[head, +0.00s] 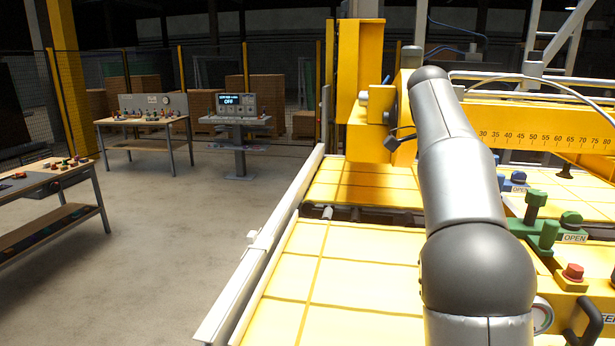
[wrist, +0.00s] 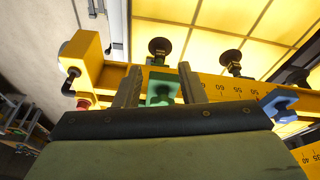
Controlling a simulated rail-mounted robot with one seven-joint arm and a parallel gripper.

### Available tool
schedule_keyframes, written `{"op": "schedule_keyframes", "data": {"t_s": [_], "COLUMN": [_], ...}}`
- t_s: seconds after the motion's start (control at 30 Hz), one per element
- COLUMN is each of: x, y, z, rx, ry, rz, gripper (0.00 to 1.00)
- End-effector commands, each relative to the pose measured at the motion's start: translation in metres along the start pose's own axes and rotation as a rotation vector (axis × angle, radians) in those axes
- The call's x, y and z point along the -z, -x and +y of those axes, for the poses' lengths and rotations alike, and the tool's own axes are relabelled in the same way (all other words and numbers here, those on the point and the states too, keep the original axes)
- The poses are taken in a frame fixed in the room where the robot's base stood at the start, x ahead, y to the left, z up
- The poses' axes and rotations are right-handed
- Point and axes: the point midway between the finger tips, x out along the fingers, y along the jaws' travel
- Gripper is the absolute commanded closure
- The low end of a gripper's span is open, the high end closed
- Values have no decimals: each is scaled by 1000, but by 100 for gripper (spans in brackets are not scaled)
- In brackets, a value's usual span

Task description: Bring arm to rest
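My arm (head: 460,190) rises through the right half of the head view, over the yellow panels. Its gripper cannot be made out there. In the wrist view my gripper (wrist: 160,68) has its two grey fingers spread apart. A green part (wrist: 160,91) shows in the gap between the fingers, seemingly beyond them on the yellow beam (wrist: 225,87). I cannot tell how far it is from the fingertips. Nothing is seen clamped between the fingers.
Black suction cups (wrist: 159,46) and a blue part (wrist: 279,103) are near the gripper. A green valve handle (head: 535,205) and red button (head: 573,272) stand right of my arm. Yellow panels (head: 350,265) lie below. Open floor (head: 170,240) and workbenches (head: 145,122) are at left.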

Motion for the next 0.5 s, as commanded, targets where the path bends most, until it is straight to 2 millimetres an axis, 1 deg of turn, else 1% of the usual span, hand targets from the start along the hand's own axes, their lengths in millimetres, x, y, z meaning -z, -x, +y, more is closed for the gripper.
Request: {"op": "schedule_keyframes", "data": {"t_s": [0.17,0.27,0.37,0.47,0.5], "x": [-10,-24,-49,-82,-97], "y": [-25,-46,-74,-108,-122], "z": [21,38,65,99,113], "rx": [29,61,109,164,186], "ry": [176,320,509,714,795], "rz": [-59,-98,-136,-162,-167], "gripper": [64,64,64,64,64]}}
